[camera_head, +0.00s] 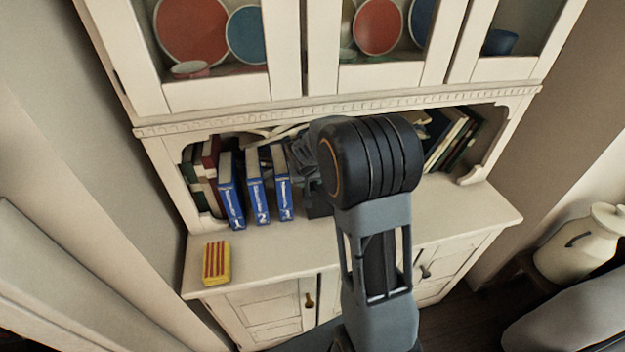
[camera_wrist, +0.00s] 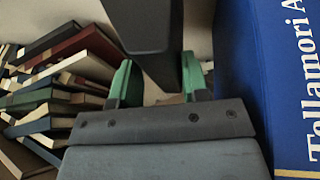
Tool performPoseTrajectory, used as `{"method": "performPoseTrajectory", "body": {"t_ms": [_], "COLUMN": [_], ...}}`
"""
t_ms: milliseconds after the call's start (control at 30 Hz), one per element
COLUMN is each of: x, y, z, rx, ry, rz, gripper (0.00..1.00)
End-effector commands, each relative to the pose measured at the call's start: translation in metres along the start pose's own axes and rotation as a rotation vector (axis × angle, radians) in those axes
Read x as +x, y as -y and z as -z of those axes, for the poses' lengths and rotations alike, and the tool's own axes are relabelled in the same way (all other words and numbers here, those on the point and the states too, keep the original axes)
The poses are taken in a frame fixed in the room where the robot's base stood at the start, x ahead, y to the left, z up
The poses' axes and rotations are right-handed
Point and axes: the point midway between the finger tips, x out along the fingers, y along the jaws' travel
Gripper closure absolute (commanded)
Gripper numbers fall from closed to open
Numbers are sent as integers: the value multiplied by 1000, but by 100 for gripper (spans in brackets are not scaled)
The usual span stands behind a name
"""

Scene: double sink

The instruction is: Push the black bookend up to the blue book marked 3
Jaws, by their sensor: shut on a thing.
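Three blue books stand in the hutch niche, marked 1 (camera_head: 231,195), 2 (camera_head: 257,190) and 3 (camera_head: 283,185) from left to right. The black bookend (camera_head: 318,207) stands just right of book 3, mostly hidden by my arm. In the wrist view, the bookend (camera_wrist: 143,25) rises between the green fingertips of my gripper (camera_wrist: 157,80), which is shut on it. A large blue book cover (camera_wrist: 292,80) fills the right side there, with a narrow pale gap between it and the bookend. In the head view my gripper is largely hidden behind my arm.
Dark and red books (camera_head: 205,165) stand at the niche's left end. Several books lean at the right end (camera_head: 455,140), and also show in the wrist view (camera_wrist: 60,85). A yellow-and-red striped box (camera_head: 216,263) sits on the counter's front left.

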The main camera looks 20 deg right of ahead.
Motion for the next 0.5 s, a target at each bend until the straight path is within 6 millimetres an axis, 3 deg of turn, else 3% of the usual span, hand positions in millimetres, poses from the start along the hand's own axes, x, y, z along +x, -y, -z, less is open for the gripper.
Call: {"method": "performPoseTrajectory", "body": {"t_ms": [500], "x": [-4], "y": [30], "z": [-4], "rx": [16], "ry": [2], "rz": [-4], "gripper": [100]}}
